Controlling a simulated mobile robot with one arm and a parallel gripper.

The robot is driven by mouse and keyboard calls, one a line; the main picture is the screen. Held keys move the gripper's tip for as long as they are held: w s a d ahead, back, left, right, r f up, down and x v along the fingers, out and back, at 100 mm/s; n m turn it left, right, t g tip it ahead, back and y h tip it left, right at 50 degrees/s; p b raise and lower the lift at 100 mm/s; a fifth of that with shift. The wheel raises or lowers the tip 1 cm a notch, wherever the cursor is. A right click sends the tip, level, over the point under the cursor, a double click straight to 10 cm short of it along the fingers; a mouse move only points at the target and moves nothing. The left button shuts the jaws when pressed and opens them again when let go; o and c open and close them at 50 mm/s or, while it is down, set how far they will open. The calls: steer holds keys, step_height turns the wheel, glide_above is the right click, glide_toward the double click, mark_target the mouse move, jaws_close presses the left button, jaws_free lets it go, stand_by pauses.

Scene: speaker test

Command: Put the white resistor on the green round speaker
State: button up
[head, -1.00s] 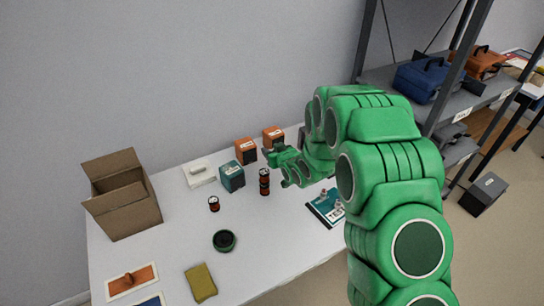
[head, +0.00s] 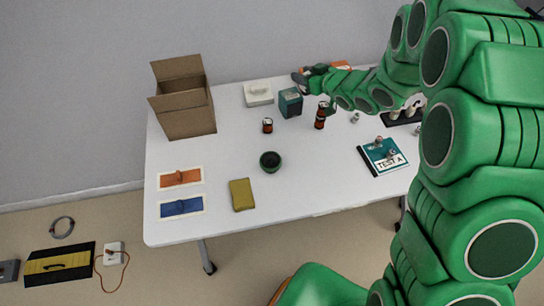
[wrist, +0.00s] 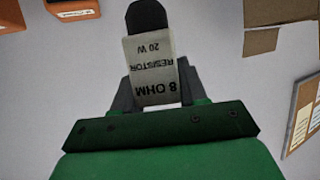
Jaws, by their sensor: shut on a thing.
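The white resistor (wrist: 150,65), printed "8 OHM RESISTOR 20 W", is between the fingers of my gripper (wrist: 157,84) in the wrist view. My gripper is shut on it, and a dark rounded end shows beyond the label. In the head view my gripper (head: 302,82) is over the back of the table, just behind and above the teal box; the held resistor cannot be made out there. The green round speaker (head: 270,161) sits on the table nearer the front, apart from the gripper, its dark top open and bare.
The white table (head: 320,180) has a cardboard box (head: 188,112) at back left. The teal box (head: 290,102), a red-and-black can (head: 320,117) and a smaller one (head: 267,125) stand behind the speaker. A yellow cloth (head: 242,194) lies in front.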

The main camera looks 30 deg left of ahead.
steer(key=s+a+n+g, duration=0.2)
steer(key=s+n+g, duration=0.25)
steer(key=s, duration=0.65)
steer(key=n+g, duration=0.4)
steer(key=g, duration=0.1)
glide_above(265, 159)
steer(key=shift+f, duration=4.1)
steer(key=shift+f, duration=0.15)
steer(key=o, duration=1.1)
steer(key=shift+d+r, duration=0.1)
steer(key=shift+r, duration=0.1)
steer(key=v, duration=1.2)
steer(key=shift+w, duration=0.1)
